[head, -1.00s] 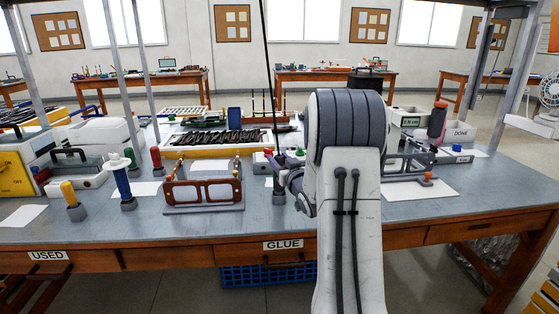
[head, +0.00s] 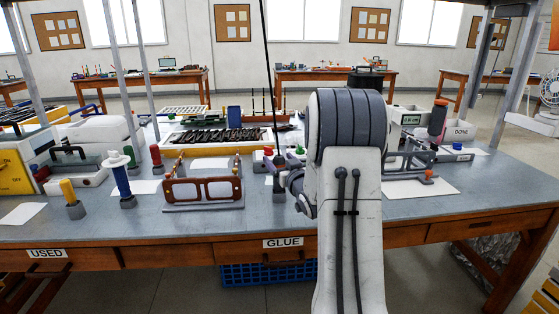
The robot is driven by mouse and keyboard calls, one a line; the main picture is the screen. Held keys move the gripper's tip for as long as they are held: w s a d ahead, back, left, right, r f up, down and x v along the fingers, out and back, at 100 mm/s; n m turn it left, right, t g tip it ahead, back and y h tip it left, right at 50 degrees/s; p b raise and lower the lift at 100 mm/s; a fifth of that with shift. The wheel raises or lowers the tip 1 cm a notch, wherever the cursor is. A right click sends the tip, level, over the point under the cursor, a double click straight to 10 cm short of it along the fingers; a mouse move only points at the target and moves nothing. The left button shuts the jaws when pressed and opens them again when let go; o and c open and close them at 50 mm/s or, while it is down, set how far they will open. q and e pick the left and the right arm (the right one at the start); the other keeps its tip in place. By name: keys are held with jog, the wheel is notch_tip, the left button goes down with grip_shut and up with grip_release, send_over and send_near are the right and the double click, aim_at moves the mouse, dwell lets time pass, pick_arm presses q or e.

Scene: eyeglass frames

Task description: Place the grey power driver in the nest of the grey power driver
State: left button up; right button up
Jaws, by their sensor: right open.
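My right gripper (head: 286,179) reaches down over the middle of the bench, just left of my right arm, which hides part of it. Its jaws are open. A slim dark grey body, apparently the grey power driver (head: 278,172), stands roughly upright at the jaws, below the end of a hanging black cable. A small grey base, apparently its nest (head: 279,199), is directly under it on the bench. The driver seems to be in or just over this base; I cannot tell whether it is fully seated. My left gripper is not in view.
A brown eyeglass frame (head: 203,190) stands in a fixture to the left. Yellow (head: 69,191), blue (head: 122,180), green and red upright tools stand farther left. Another fixture (head: 408,163) and a dark cylinder (head: 437,118) are at right. The bench front is clear.

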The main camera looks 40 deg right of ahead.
jog(key=v, duration=1)
